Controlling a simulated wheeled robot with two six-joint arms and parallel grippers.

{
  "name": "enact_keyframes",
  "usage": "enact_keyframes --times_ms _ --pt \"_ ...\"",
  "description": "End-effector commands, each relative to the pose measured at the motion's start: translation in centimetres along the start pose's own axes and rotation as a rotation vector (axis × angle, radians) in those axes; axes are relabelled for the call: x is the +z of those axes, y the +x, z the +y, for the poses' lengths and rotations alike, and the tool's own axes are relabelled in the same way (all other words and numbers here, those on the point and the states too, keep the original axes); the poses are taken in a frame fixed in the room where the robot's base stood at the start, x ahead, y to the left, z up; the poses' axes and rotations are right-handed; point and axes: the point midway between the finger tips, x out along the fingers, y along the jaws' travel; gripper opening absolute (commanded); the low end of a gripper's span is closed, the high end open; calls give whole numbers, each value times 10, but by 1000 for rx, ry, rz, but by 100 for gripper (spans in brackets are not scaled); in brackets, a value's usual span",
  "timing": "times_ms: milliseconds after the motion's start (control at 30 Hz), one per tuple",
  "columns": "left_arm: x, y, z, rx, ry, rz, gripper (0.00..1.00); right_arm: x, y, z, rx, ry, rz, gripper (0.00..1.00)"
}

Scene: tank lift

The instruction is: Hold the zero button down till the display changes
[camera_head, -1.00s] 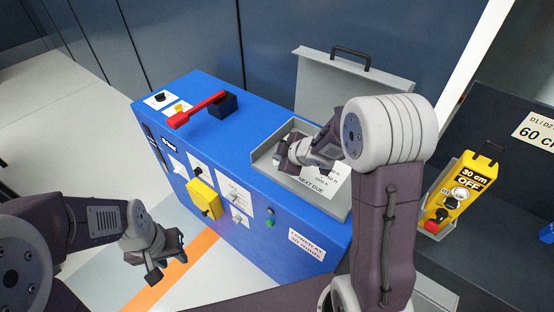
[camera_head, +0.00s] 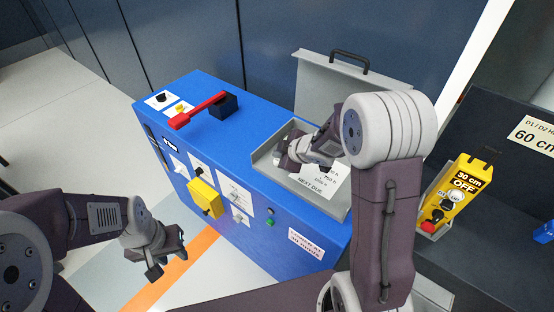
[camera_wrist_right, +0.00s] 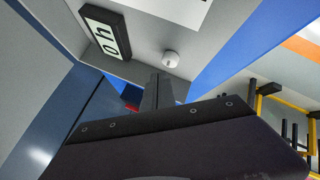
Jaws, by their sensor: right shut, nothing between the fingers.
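My right gripper (camera_head: 286,158) is shut and empty inside the open grey box on top of the blue cabinet. In the right wrist view its closed fingers (camera_wrist_right: 158,82) point at the box's grey floor. A small round white button (camera_wrist_right: 171,59) sits just beyond the fingertips, slightly to their right; I cannot tell whether they touch. A black-framed display (camera_wrist_right: 105,34) lies to the left of the button and seems to read "0 h", turned sideways. The head view hides button and display behind the gripper. My left gripper (camera_head: 170,262) hangs open and empty in front of the cabinet.
The grey box's lid (camera_head: 350,88) stands open behind. A yellow "30 cm OFF" unit (camera_head: 450,193) stands right of my right arm.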

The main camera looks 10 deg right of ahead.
Motion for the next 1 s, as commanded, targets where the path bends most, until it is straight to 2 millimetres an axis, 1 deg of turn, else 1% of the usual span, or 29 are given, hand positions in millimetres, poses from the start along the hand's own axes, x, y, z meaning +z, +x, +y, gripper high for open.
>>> enact_keyframes --times_ms 133,500,600,1000 --pt "-1 -8 0 0 0 0 36 -4 -6 4 0 0 0 0" --pt "-5 -47 1 0 0 0 36 -23 -32 23 0 0 0 0" --pt "-6 -54 1 0 0 0 36 -27 -36 27 0 0 0 0" --pt "-5 -52 1 0 0 0 36 -25 -35 25 0 0 0 0"
